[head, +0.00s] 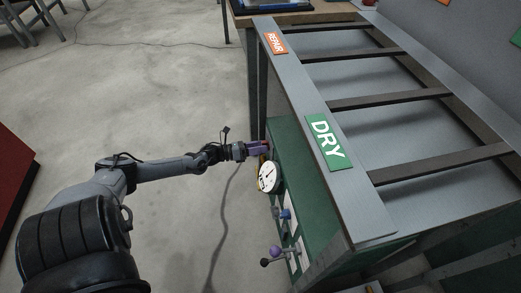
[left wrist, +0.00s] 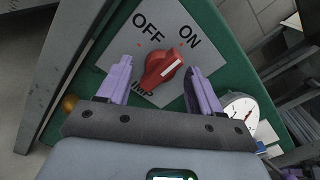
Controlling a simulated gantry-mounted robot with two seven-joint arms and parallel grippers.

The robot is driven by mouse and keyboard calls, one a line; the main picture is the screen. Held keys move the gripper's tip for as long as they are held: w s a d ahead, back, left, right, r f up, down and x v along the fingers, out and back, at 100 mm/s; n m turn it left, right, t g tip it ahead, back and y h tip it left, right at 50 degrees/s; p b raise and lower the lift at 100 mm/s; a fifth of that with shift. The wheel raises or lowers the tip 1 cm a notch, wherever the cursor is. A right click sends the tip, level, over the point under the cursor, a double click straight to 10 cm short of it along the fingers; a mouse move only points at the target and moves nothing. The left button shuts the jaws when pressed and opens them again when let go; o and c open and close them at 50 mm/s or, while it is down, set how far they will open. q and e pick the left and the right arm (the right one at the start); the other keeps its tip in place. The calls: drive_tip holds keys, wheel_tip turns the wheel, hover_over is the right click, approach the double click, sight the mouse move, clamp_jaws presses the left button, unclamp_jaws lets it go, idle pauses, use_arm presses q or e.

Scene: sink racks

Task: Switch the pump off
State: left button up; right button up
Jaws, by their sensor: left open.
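The pump switch is a red knob (left wrist: 161,68) on a grey plate (left wrist: 178,22) marked OFF on the left and ON on the right. A white line on the knob points up and right, toward the ON side. My left gripper (left wrist: 160,66) is open, with its purple fingers on either side of the knob. I cannot tell whether either finger touches it. In the head view my left gripper (head: 262,147) is at the green panel's far end, and the knob is hard to make out there. My right gripper is in neither view.
A round white gauge (head: 268,177) sits close to the gripper and also shows in the left wrist view (left wrist: 240,112). Levers with purple and blue balls (head: 276,252) stand nearer on the green panel (head: 290,150). The rack with the DRY sign (head: 325,141) overhangs to the right.

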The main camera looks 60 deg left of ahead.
use_arm(q)
drive_tip(key=shift+w+d, duration=0.15)
drive_tip(key=shift+w, duration=0.15)
drive_tip(key=shift+w, duration=0.1)
drive_tip(key=c, duration=1.1)
drive_tip(key=shift+o, duration=0.2)
